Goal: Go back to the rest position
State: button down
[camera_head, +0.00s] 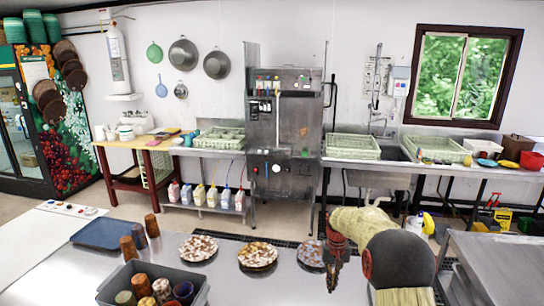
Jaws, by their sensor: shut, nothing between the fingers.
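My arm reaches in from the lower right, in front of the steel counter (235,283). My gripper (331,284) points down at the right part of this counter, beside the rightmost speckled plate (310,254), which it partly overlaps in the picture. Its fingers are shut with nothing held. They are small and dark here, and I cannot tell whether they touch the counter.
Two more speckled plates (198,248) (257,255) lie to the left. A grey bin (205,293) of cups, loose brown cups (152,226) and a blue tray (98,235) stand further left. A dishwasher (284,130) stands behind. Another steel table (500,262) is at right.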

jog(key=s+r+t+b, duration=0.1)
jog(key=s+r, duration=0.5)
jog(key=s, duration=0.8)
jog(key=s+a+r+t+b, duration=0.1)
jog(key=s+r+t, duration=0.2)
jog(key=s, duration=1.1)
jog(key=s+a+r+t+b, duration=0.1)
jog(key=s+r+b, duration=0.1)
jog(key=s+r, duration=0.7)
jog(key=s, duration=0.6)
jog(key=shift+n+t, duration=0.4)
jog(key=c, duration=2.5)
grip_release()
jog(key=shift+s+a+r, duration=0.1)
jog(key=shift+a+r, duration=0.05)
jog(key=shift+r, duration=0.35)
jog(key=shift+o, duration=1.3)
